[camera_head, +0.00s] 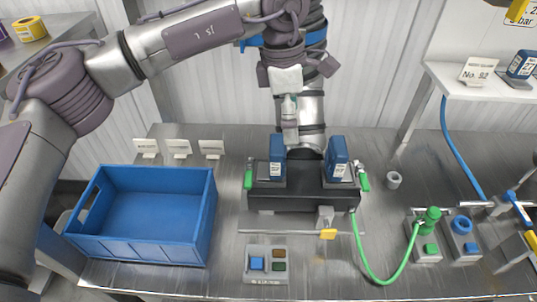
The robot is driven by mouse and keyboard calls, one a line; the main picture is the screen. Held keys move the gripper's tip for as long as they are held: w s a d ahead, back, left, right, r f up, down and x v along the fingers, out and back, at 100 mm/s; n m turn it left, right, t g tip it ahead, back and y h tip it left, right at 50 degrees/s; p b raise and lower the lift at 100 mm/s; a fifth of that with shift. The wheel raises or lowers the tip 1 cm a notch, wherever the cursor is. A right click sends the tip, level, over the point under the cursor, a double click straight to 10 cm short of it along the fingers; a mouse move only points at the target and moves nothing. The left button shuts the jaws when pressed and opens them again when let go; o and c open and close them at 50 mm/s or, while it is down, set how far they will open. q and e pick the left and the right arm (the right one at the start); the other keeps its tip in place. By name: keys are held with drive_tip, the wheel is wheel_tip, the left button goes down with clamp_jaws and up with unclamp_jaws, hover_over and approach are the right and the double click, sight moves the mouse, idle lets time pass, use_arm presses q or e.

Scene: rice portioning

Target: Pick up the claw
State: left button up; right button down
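A wide black body with two upright blue jaw-like blocks (338,158), which looks like the claw, sits on a grey plate on the steel table. My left arm comes in from the left, bends at the top centre and points down above the black body (300,198). Its banded metal end (312,110) is between the two blue blocks, close to the body. I cannot tell whether they touch. The end of my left arm shows no clear fingertips, so its opening is hidden. My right gripper is not in view.
A blue bin (143,243) stands at left with small white signs (179,148) behind it. A button box (265,263) is at the front. A green hose (385,282) curves right toward green and blue fittings (460,226). A white shelf (480,82) is at upper right.

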sight(273, 145)
use_arm(q)
drive_tip(key=shift+t+y, duration=0.4)
drive_tip(key=shift+y, duration=0.4)
drive_tip(key=a, duration=0.1)
drive_tip(key=w+a+r, duration=0.1)
drive_tip(key=a, duration=0.1)
drive_tip(key=shift+w+a+r, duration=0.2)
drive_tip(key=shift+w+r, duration=0.05)
drive_tip(key=shift+w, duration=0.1)
wheel_tip(273, 145, down, 7)
drive_tip(key=shift+p, duration=1.05)
drive_tip(key=shift+f, duration=0.6)
drive_tip(key=shift+d+f+p, duration=0.1)
drive_tip(key=shift+f+p, duration=0.15)
drive_tip(key=shift+p, duration=0.25)
drive_tip(key=f+p, duration=0.1)
drive_tip(key=f, duration=0.1)
drive_tip(key=f+p, duration=0.1)
drive_tip(key=shift+w+f, duration=0.2)
drive_tip(key=shift+f, duration=0.65)
drive_tip(key=shift+d+r, duration=0.1)
drive_tip(key=c, duration=1.7)
